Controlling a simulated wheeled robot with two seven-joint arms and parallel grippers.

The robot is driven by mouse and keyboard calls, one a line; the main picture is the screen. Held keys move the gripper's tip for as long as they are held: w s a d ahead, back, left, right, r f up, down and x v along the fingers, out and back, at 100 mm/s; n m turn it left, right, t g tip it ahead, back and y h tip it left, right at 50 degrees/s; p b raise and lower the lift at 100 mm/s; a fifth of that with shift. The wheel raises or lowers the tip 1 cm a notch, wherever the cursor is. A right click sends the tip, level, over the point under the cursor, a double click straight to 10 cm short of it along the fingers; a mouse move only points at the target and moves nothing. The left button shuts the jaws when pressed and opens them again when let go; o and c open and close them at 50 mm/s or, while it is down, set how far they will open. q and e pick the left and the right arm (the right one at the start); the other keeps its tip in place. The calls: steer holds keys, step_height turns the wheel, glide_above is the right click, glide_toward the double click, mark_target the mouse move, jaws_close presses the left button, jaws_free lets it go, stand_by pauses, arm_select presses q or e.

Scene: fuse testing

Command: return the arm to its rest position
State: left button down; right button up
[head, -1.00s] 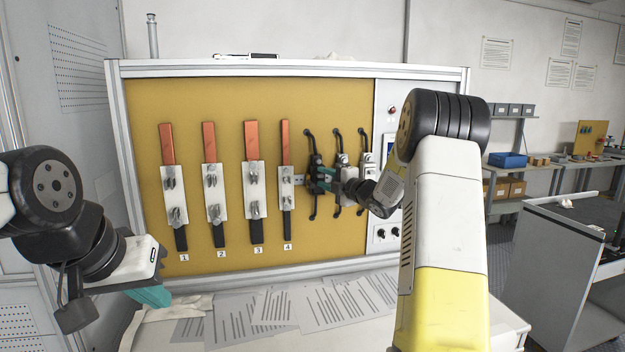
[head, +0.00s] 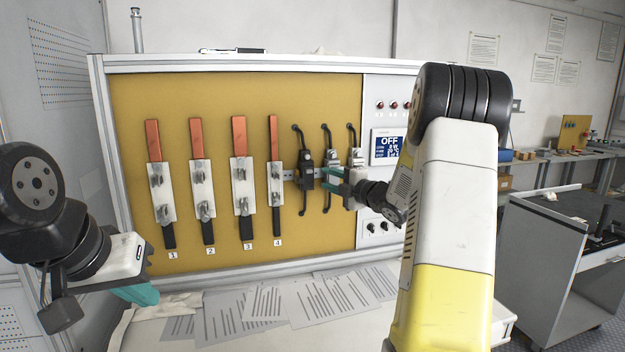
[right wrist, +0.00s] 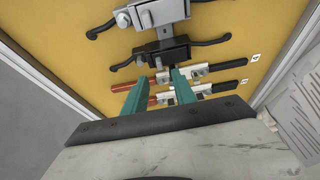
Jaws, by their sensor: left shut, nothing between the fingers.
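My right arm (head: 455,200) comes up large in the foreground of the head view and bends back toward the panel. My right gripper (head: 332,181) is in front of the holders on the panel's right part. Its teal fingers are apart with nothing held; they also show in the right wrist view (right wrist: 160,92), with the black holder (right wrist: 163,54) beyond them. My left gripper (head: 142,294) is low at the left, apart from the panel, its teal fingers shut and empty. It is partly hidden by its own body.
The yellow panel (head: 225,262) carries several numbered white fuse mounts (head: 242,189) with copper and black ends. A display (head: 386,146) reads OFF. Printed sheets (head: 240,318) lie on the white table below. A grey cabinet (head: 535,262) stands at the right.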

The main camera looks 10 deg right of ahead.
steer(key=s+r+m+g+h, duration=0.2)
steer(key=s+r+m+h, duration=0.45)
steer(key=s+m, duration=0.55)
steer(key=s+a+f+m+g, duration=0.2)
steer(key=s+a+f+m, duration=0.1)
steer(key=s, duration=0.6)
steer(key=s+a+f+m+g+y, duration=0.1)
steer(key=s+a+f+m+g, duration=0.2)
steer(key=s, duration=0.6)
steer(key=s+a+f+m+g, duration=0.3)
steer(key=s+a+m, duration=0.1)
steer(key=s, duration=0.5)
steer(key=shift+s+a+f, duration=0.2)
steer(key=shift+a, duration=0.65)
steer(key=shift+d, duration=0.1)
